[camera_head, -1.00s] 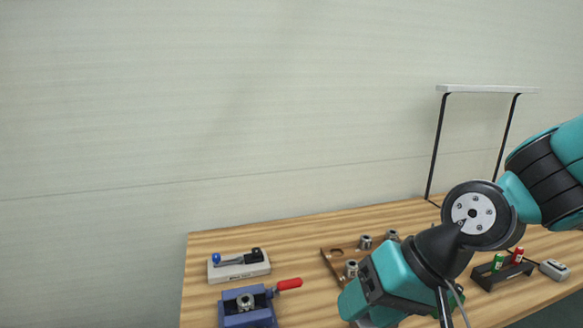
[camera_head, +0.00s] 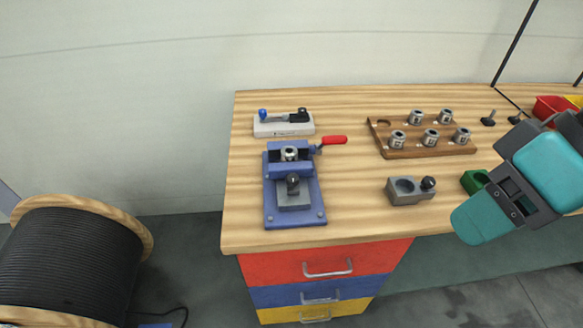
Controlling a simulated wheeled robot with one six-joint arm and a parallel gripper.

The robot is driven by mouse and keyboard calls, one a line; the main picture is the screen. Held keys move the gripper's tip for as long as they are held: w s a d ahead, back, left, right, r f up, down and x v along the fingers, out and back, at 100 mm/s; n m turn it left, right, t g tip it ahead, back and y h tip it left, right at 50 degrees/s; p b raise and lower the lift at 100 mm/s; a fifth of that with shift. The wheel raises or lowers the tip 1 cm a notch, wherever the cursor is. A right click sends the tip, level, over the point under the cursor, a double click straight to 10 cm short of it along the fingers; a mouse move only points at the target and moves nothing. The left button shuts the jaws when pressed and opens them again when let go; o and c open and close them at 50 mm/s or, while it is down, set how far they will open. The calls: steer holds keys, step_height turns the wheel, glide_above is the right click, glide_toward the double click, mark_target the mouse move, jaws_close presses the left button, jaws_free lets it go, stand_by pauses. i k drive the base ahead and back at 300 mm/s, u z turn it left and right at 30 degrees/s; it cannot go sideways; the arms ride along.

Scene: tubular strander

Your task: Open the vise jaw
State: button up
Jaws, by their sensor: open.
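The blue vise (camera_head: 270,208) stands near the left end of the wooden bench. Its red-handled lever (camera_head: 334,140) sticks out to the right at the back. A metal ring-like part (camera_head: 290,154) sits at the vise's rear blue block, and a grey block with a dark knob (camera_head: 294,197) lies in front of it. I cannot tell how far the jaw stands apart. My gripper (camera_head: 482,215) is over the right part of the bench's front edge, well away from the vise and touching nothing visible. It is open; its fingertips are hard to make out.
A wooden rack (camera_head: 378,143) with several metal parts stands back right of the vise. A grey fixture (camera_head: 408,192) and a green block (camera_head: 474,181) stand nearer the front. A pale toggle-clamp base (camera_head: 284,128) is behind the vise. A cable drum (camera_head: 70,262) stands left on the floor.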

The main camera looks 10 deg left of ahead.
mark_target(290, 170)
steer(key=z, duration=0.55)
steer(key=k, duration=1.3)
steer(key=u, duration=0.15)
steer(key=i, duration=0.55)
steer(key=u, duration=0.7)
steer(key=i, duration=1)
steer(key=z, duration=0.3)
